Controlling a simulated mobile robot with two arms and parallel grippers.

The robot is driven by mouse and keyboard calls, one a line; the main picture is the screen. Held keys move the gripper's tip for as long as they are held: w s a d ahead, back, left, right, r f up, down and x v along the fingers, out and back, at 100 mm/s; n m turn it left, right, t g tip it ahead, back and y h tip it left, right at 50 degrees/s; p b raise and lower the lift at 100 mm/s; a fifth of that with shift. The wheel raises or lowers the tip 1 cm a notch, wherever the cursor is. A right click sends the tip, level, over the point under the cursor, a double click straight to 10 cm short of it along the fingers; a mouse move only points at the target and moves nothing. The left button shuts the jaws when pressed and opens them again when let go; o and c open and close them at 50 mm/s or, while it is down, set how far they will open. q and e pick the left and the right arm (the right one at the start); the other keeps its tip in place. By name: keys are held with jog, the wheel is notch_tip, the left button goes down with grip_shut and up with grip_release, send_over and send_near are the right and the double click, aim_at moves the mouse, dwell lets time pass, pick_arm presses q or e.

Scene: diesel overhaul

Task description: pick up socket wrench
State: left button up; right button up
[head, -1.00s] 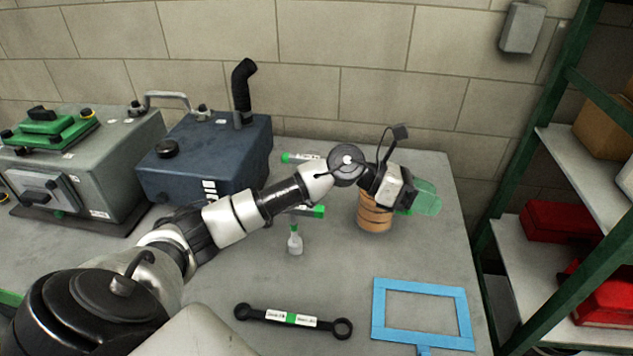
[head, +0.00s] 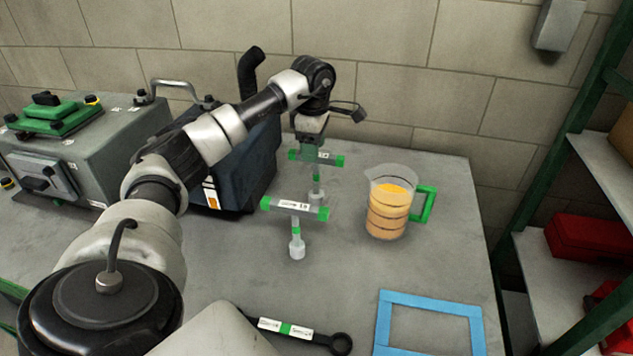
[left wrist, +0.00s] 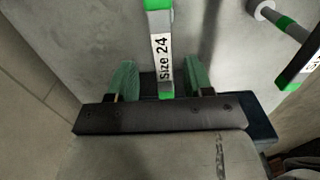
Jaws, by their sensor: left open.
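Two T-shaped socket wrenches with green-ended bars and white labels show in the head view. The back socket wrench (head: 317,180) is under my left gripper (head: 309,148); the front socket wrench (head: 296,207) stands nearer the camera. In the left wrist view, the bar of the wrench labelled "Size 24" (left wrist: 161,50) lies between the two green fingers of my open left gripper (left wrist: 160,78), with a gap on each side. Part of the other wrench (left wrist: 286,25) shows at the upper right there. My right gripper is not in view.
A jug of orange liquid (head: 388,206) with a green handle stands to the right of the wrenches. A blue frame (head: 382,325) and a flat spanner (head: 300,332) lie near the front. A dark blue tank (head: 240,185) stands to the left, and the wall is behind.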

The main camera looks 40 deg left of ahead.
pick_arm(q)
jog(key=p, duration=0.2)
send_over(316, 193)
jog(key=f, duration=0.5)
jog(key=shift+w+a, duration=0.2)
jog(key=shift+w, duration=0.1)
jog(key=shift+f, duration=0.4)
grip_shut()
